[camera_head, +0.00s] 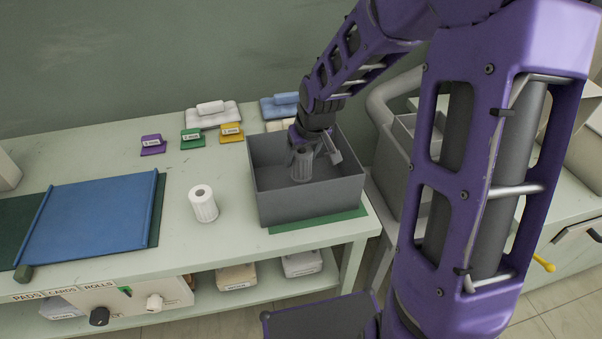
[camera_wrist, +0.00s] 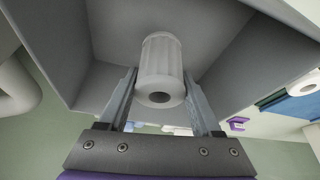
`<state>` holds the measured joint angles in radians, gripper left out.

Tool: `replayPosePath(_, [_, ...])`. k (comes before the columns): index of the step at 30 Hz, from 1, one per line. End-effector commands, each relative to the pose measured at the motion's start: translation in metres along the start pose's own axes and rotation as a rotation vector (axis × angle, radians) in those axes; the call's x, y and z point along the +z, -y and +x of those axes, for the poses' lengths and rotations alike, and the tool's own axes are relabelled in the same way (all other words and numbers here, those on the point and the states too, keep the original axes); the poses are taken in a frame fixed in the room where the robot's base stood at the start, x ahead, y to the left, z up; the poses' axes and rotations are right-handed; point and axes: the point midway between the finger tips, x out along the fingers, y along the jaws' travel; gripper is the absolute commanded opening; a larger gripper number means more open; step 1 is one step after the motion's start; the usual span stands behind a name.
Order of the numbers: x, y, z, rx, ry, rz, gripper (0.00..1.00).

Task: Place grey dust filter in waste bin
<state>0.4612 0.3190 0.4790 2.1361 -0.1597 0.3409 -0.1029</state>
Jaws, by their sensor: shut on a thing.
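The grey dust filter (camera_head: 302,165) is a ribbed cylinder with a hole in its end. It is upright inside the grey open-topped waste bin (camera_head: 312,203); I cannot tell whether it touches the floor. My gripper (camera_head: 314,155) reaches down into the bin and is shut on the filter. In the wrist view the filter (camera_wrist: 161,65) is between the two fingers, hole end towards the camera, with the bin's walls (camera_wrist: 232,48) around it. A similar white filter (camera_head: 203,205) stands on the table left of the bin.
The bin stands on a green mat (camera_head: 318,220) at the table's right end. Purple (camera_head: 152,144), green (camera_head: 192,138) and yellow (camera_head: 231,132) labelled blocks lie behind. A blue sheet (camera_head: 92,212) lies at left. My arm covers part of the right side.

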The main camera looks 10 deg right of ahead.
Motion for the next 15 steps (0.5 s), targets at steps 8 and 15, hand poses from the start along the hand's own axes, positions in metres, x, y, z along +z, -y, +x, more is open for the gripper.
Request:
replayPosePath(8, [0.013,0.001,0.03,-0.001,0.003,0.0,0.08])
replayPosePath(15, [0.015,0.0,0.037,0.0,0.0,0.0,0.08])
